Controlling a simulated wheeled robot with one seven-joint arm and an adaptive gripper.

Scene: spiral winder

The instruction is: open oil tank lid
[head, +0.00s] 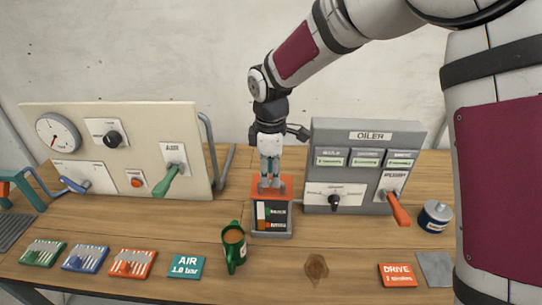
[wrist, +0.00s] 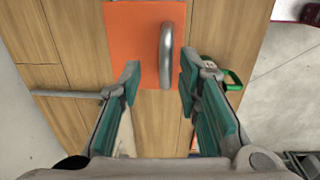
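The oil tank (head: 271,231) is a small dark box with a level window, standing mid-table in the head view. Its orange lid (head: 287,184) covers the top and looks shut. The lid (wrist: 130,40) also shows in the wrist view, with a curved silver handle (wrist: 166,45) standing on it. My gripper (head: 270,186) points down right over the lid and hides the handle in the head view. In the wrist view my gripper's fingers (wrist: 160,72) are apart, one on each side of the handle, with a gap to each. I cannot tell their exact height over the lid.
A green mug (head: 233,250) stands close in front of the tank, to the left. The grey oiler panel (head: 370,133) stands just behind to the right. A cream gauge panel (head: 90,135) with a green lever is at left. A blue can (head: 434,217) is at right.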

